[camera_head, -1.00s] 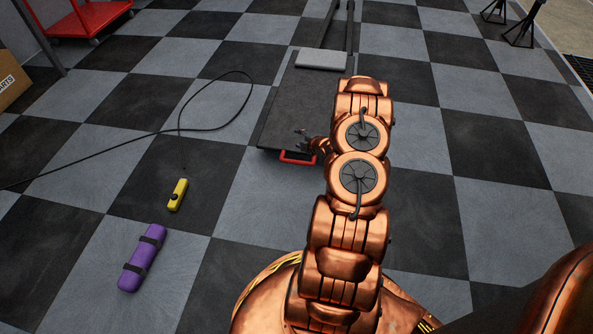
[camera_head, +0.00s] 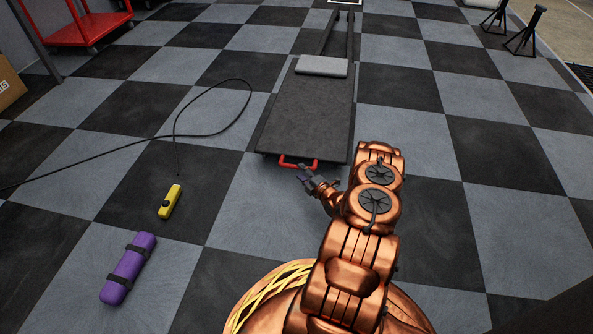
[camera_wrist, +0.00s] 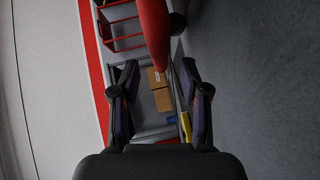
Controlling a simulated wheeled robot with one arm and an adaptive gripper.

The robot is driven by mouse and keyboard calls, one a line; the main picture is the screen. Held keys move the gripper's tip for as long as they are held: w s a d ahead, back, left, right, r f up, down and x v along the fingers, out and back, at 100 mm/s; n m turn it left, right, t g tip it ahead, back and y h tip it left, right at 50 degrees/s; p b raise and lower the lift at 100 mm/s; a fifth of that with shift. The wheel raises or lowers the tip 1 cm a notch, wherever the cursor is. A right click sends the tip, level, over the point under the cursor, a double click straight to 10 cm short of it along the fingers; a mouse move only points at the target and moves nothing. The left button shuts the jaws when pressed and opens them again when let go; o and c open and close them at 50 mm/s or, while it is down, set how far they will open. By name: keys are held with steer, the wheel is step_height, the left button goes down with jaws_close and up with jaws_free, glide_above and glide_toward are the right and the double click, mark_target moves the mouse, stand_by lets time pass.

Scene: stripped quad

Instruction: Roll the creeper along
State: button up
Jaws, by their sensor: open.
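The creeper (camera_head: 315,115) is a flat dark board lying on the checkered floor, with a grey headrest (camera_head: 321,66) at its far end. A red handle (camera_head: 298,162) sticks out from its near edge. My gripper (camera_head: 303,173) is open just in front of this handle; the head view does not show clearly whether they touch. In the wrist view, a red bar (camera_wrist: 154,35), apparently the handle, reaches in from the top, above the space between my open fingers (camera_wrist: 160,90). Nothing is clearly held between them.
A black cable (camera_head: 213,133) loops on the floor left of the creeper. A yellow pendant (camera_head: 169,201) and a purple strapped roll (camera_head: 128,268) lie at the lower left. A red cart (camera_head: 88,27) stands far left, black stands (camera_head: 522,34) far right. Floor right of the creeper is clear.

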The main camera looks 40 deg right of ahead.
mark_target(296, 167)
steer(key=shift+b+x, duration=0.75)
steer(key=shift+x, duration=1.45)
jaws_close()
